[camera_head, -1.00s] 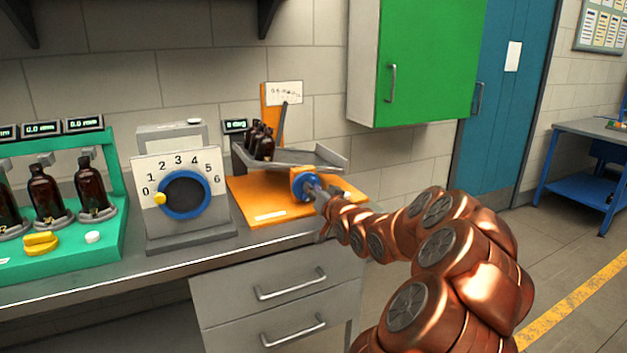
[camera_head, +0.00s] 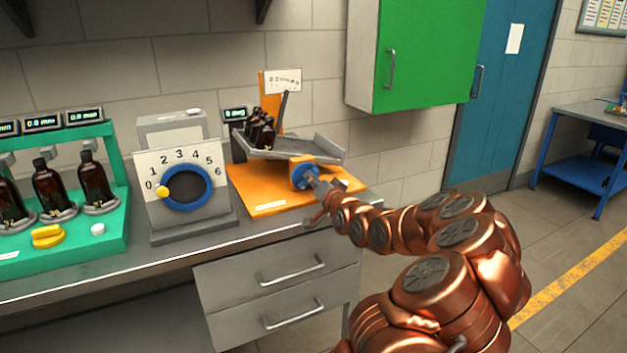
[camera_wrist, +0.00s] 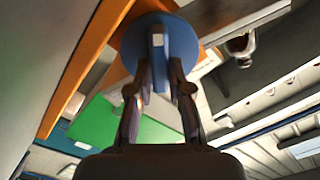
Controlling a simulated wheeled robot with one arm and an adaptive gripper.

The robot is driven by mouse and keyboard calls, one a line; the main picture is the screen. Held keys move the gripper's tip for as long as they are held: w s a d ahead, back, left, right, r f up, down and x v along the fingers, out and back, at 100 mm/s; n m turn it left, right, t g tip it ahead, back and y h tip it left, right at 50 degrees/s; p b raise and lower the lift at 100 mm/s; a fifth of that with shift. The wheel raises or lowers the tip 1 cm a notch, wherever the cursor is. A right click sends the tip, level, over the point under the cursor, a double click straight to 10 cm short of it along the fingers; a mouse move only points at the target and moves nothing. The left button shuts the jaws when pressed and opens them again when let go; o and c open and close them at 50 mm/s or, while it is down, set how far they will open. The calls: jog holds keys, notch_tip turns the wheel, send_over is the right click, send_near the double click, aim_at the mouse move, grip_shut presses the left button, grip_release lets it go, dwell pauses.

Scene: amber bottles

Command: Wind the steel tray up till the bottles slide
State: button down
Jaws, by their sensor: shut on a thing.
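The steel tray (camera_head: 312,147) sits on the orange base (camera_head: 262,199) on the bench. It looks tilted, its left end higher than its right. Several dark amber bottles (camera_head: 260,132) stand grouped at the tray's left end. A blue round knob (camera_head: 304,177) is on the front of the orange base. My gripper (camera_head: 318,185) is at this knob from the front right. The small display (camera_head: 236,114) behind the tray is too small to read surely.
A grey dial box (camera_head: 186,188) with a blue ring and yellow pointer near 0 stands left of the orange base. A green rack (camera_head: 60,240) with amber bottles stands further left. A green wall cabinet (camera_head: 425,55) hangs above right.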

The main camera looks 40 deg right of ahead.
jog(key=c, duration=1.1)
grip_release()
jog(key=shift+s, duration=0.1)
jog(key=shift+v, duration=5.95)
